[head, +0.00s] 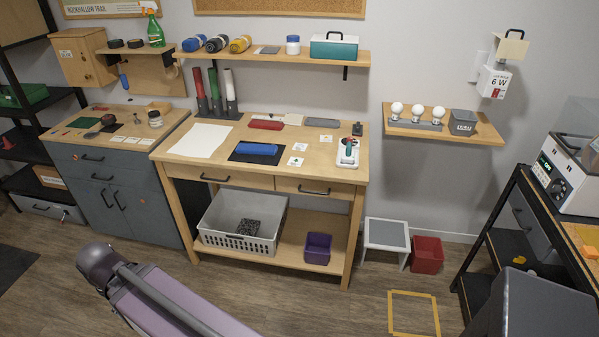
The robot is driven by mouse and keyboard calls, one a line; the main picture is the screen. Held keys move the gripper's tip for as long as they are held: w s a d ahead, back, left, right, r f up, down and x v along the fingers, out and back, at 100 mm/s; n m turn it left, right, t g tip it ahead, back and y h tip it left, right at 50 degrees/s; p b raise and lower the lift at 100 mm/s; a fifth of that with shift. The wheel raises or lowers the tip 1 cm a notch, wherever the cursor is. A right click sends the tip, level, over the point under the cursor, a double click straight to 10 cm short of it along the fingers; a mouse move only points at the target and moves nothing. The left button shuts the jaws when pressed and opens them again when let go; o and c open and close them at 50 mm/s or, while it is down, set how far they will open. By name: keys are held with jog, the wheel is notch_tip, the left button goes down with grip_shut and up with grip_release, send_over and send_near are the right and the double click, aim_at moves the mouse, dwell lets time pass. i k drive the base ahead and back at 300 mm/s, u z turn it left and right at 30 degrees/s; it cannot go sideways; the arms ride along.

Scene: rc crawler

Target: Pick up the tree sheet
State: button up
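No sheet with a readable tree print stands out in the head view, so I cannot tell which one is the tree sheet. Small white printed cards lie on the middle workbench, one (300,147) behind another (295,161); their prints are too small to read. More small cards (132,140) lie along the front of the left grey cabinet's top. A large blank white sheet (200,140) lies at the workbench's left. My gripper is not in view; a purple link, which seems to be part of my arm, crosses the bottom left.
The wooden workbench (222,165) also bears a blue block (256,149) on a dark mat and a white holder (347,152) at the right. A grey basket (212,222) and purple bin (317,248) sit below. A step stool (386,235) and red bin (427,255) stand right.

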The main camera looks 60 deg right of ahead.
aim_at(295, 161)
jog(key=u, duration=0.15)
jog(key=k, duration=1)
jog(key=z, duration=2.25)
jog(key=i, duration=1)
jog(key=z, duration=0.1)
